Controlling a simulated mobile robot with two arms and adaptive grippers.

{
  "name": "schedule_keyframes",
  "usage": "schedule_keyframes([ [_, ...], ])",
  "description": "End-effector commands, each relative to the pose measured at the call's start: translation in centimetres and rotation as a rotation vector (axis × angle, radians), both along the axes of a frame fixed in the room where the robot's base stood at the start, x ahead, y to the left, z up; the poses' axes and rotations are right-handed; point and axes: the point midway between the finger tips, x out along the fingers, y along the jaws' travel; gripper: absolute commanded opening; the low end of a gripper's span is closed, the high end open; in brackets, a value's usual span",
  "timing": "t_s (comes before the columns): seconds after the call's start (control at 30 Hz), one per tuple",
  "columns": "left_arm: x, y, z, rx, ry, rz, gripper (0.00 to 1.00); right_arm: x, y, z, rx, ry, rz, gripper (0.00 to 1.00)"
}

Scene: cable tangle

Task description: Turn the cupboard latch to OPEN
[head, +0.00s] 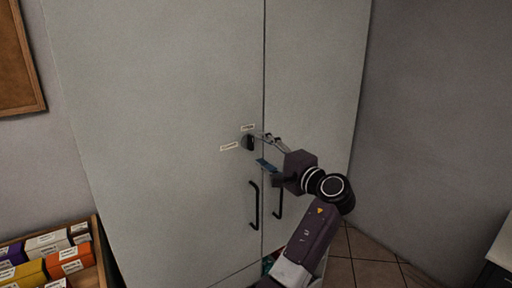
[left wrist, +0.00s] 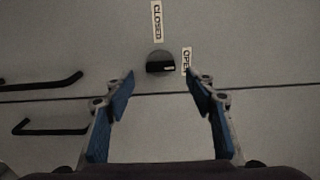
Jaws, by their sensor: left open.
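The cupboard latch (head: 248,143) is a dark knob on a round grey base, on the left door near the seam. In the left wrist view the latch (left wrist: 160,65) has its dark handle lying across the picture, with a pale mark at the end towards the OPEN label (left wrist: 187,60). The CLOSED label (left wrist: 156,20) is above it there. My left gripper (head: 265,150) is open just right of the latch in the head view. In the left wrist view its blue-padded fingers (left wrist: 160,90) are spread wide, below the latch, with nothing between them. My right gripper is not in view.
Two black door handles (head: 254,205) hang below the latch, one on each side of the seam. A wooden tray (head: 98,258) of labelled boxes stands at lower left. A corkboard (head: 18,60) hangs at upper left. Floor shows at lower right.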

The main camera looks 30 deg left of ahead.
Motion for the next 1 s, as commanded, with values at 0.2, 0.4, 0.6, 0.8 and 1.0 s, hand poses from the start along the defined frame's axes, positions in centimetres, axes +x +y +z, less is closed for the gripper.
schedule_keyframes([
  [0.2, -1.7, -4.2, 0.0, -0.001, 0.0, -0.002, 0.51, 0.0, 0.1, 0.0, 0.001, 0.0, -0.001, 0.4],
  [0.4, -2.5, -6.1, -0.1, 0.001, 0.002, 0.0, 0.51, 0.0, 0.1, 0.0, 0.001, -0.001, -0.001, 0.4],
  [0.6, -2.7, -6.5, 0.0, 0.0, 0.001, 0.0, 0.51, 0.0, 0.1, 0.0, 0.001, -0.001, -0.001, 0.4],
  [0.8, -2.6, -6.4, 0.0, 0.001, 0.001, 0.0, 0.51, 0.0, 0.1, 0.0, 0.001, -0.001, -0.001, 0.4],
  [1.0, -2.6, -6.4, -0.2, 0.0, 0.003, -0.002, 0.51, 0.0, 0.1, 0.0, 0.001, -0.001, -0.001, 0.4],
])
